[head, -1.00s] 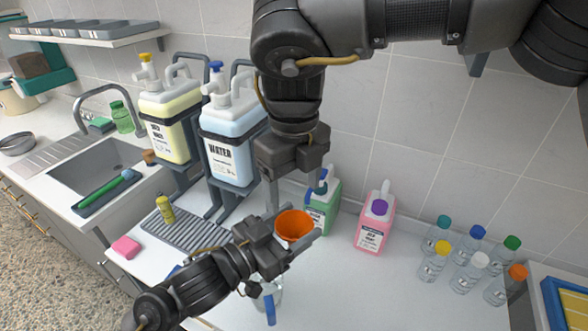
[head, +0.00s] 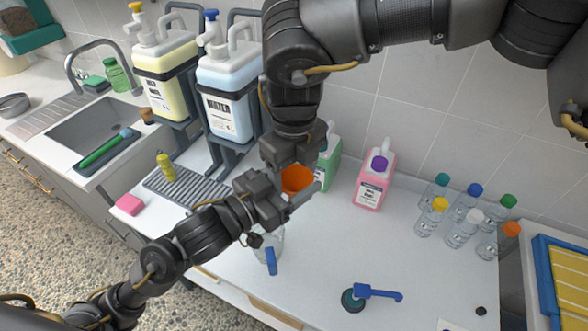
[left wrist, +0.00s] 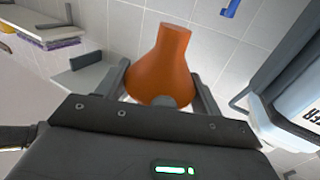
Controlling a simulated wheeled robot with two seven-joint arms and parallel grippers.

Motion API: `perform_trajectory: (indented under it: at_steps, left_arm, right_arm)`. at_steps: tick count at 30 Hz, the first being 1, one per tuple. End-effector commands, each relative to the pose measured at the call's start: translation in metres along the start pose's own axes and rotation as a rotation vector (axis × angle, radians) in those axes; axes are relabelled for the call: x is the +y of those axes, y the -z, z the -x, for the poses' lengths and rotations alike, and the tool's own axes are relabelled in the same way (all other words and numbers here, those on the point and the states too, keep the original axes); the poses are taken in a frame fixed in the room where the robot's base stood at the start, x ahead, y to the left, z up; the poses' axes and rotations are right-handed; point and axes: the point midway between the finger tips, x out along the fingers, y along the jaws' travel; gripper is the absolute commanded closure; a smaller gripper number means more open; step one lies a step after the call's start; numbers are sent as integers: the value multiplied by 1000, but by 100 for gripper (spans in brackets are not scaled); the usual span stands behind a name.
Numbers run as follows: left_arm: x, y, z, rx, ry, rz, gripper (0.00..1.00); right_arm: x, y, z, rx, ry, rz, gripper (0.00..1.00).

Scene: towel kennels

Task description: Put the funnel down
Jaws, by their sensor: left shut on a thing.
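The orange funnel (head: 297,179) is held in the jaws of my left gripper (head: 290,200), above the white counter with its mouth facing up. In the left wrist view the funnel (left wrist: 162,68) sits between the two fingers of my left gripper (left wrist: 162,92). My right gripper (head: 291,152) reaches down from above, just behind the funnel in the picture. Its fingertips are hidden, and I cannot tell whether it touches the funnel.
A green jug (head: 329,168) and a pink jug (head: 373,185) stand near the wall. Several capped bottles (head: 463,233) are at right. A blue-handled tool (head: 378,293) lies at the front; the counter between is clear.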

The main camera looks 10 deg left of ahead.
Motion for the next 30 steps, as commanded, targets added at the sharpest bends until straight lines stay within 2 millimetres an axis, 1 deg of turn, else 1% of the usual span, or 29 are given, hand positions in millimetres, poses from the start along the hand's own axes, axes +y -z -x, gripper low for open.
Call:
perform_trajectory:
  at_steps: [1, 3, 4, 9, 17, 20, 23, 26, 27, 29, 30]
  left_arm:
    - [0, 0, 0, 0, 0, 0, 59]
    - [0, 0, 0, 0, 0, 0, 59]
    - [0, 0, 0, 0, 0, 0, 30]
    - [0, 0, 0, 0, 0, 0, 8]
    - [0, -1, 0, -3, 0, -3, 8]
    - [2, -11, 2, -32, -2, -31, 8]
    - [7, -38, 8, -106, -13, -110, 8]
    - [17, -79, 21, -223, -47, -238, 8]
    - [23, -98, 29, -274, -73, -298, 8]
    - [35, -128, 43, -351, -123, -383, 8]
    - [44, -148, 53, -396, -166, -434, 8]
  right_arm:
    - [0, 0, 0, 0, 0, 0, 46]
    - [0, 0, 0, 0, 0, 0, 55]
    - [0, 0, 0, 0, 0, 0, 55]
    - [0, 0, 0, 0, 0, 0, 55]
    - [0, 0, 0, 0, 0, 0, 55]
    - [0, 0, 0, 0, 0, 0, 55]
    - [0, 0, 0, 0, 0, 0, 55]
    - [0, 0, 0, 0, 0, 0, 55]
    - [0, 0, 0, 0, 0, 0, 55]
    - [0, 0, 0, 0, 0, 0, 55]
    - [0, 0, 0, 0, 0, 0, 55]
